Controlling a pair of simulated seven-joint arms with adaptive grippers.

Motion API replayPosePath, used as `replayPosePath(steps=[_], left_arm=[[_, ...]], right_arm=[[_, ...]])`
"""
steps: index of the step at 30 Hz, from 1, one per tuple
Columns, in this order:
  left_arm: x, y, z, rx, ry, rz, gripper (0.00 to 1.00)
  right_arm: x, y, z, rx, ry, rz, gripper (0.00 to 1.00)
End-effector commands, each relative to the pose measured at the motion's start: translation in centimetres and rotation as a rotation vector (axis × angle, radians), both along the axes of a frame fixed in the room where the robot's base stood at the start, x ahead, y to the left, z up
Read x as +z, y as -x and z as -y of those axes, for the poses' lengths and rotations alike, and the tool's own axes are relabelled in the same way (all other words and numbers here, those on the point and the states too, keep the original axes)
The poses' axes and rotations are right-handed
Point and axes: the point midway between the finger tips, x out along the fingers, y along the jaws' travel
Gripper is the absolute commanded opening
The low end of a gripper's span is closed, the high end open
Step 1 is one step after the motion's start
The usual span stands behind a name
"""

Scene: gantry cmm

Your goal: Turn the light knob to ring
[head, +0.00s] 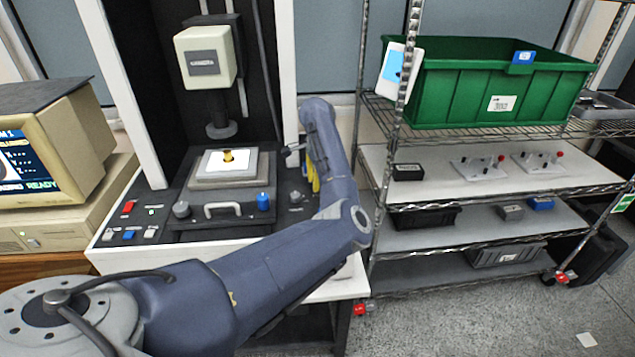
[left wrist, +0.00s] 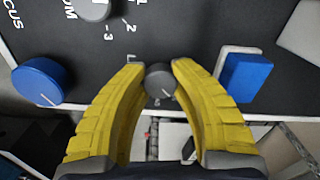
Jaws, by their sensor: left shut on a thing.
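In the left wrist view a small dark grey round knob (left wrist: 160,80) stands on the black control panel (left wrist: 190,28), between the yellow fingers of my left gripper (left wrist: 160,72). The gripper is shut on the knob from both sides. I take it to be the light knob; its setting marks are too small or hidden to read. In the head view my left gripper (head: 312,178) points down at the right end of the machine's panel, and my arm hides the held knob. My right gripper is not in view.
A blue knob (left wrist: 38,82), a grey knob (left wrist: 95,8) with a number scale and a blue block-shaped control (left wrist: 245,77) surround the held knob. The machine's stage (head: 230,178) carries a small yellow part. A wire shelf with a green bin (head: 470,95) stands right.

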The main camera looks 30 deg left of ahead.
Motion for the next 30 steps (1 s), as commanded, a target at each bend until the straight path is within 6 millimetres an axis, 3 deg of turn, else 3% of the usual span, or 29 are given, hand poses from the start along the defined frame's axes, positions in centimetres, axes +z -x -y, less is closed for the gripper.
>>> replayPosePath(steps=[11, 30], left_arm=[[-0.02, 0.01, -0.02, -0.09, 0.0, -0.001, 0.0], [0.05, -0.08, -0.16, -0.597, -0.001, -0.001, 0.0]], right_arm=[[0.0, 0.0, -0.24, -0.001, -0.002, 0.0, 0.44], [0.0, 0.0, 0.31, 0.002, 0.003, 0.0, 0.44]])
